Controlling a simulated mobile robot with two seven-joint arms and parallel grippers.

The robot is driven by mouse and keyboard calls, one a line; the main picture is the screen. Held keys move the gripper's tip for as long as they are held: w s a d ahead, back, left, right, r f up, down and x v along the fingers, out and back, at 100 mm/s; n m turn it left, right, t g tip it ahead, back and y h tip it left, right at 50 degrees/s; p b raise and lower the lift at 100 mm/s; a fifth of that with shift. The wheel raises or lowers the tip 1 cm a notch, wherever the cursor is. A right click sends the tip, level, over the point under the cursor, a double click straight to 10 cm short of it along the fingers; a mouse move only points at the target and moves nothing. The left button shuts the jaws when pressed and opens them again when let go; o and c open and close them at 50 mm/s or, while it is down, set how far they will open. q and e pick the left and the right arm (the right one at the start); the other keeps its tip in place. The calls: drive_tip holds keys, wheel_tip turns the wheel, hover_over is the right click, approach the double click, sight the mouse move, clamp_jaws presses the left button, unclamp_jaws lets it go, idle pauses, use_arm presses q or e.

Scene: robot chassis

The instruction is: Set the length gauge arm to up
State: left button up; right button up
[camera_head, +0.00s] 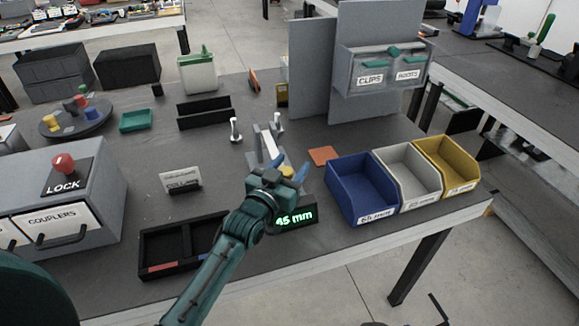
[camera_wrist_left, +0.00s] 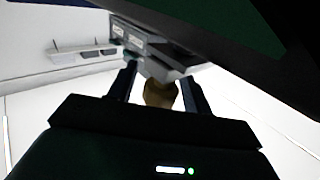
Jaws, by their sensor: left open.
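The length gauge has a pale upright frame (camera_head: 268,143) near the middle of the table, and a black display (camera_head: 296,217) in front of it reads "45 mm" in green. My left gripper (camera_head: 289,168) is open at the gauge, with its blue fingertips apart. A yellowish-brown knob (camera_head: 287,172), apparently on the gauge arm, shows between the fingers. The knob also shows between the two dark fingers in the left wrist view (camera_wrist_left: 160,94). Contact cannot be told. My gripper and arm hide much of the gauge, so the gauge arm's angle is unclear. My right gripper is not in view.
Blue (camera_head: 355,190), grey (camera_head: 408,181) and yellow (camera_head: 446,162) bins stand to the right. A black divided tray (camera_head: 167,250) lies left of my arm. A grey LOCK cabinet (camera_head: 103,155) stands at left. An orange square (camera_head: 324,156) lies right of the gauge.

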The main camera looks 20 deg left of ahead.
use_arm(q)
drive_tip(key=shift+c, duration=0.2)
clamp_jaws()
drive_tip(key=shift+w+r, duration=0.1)
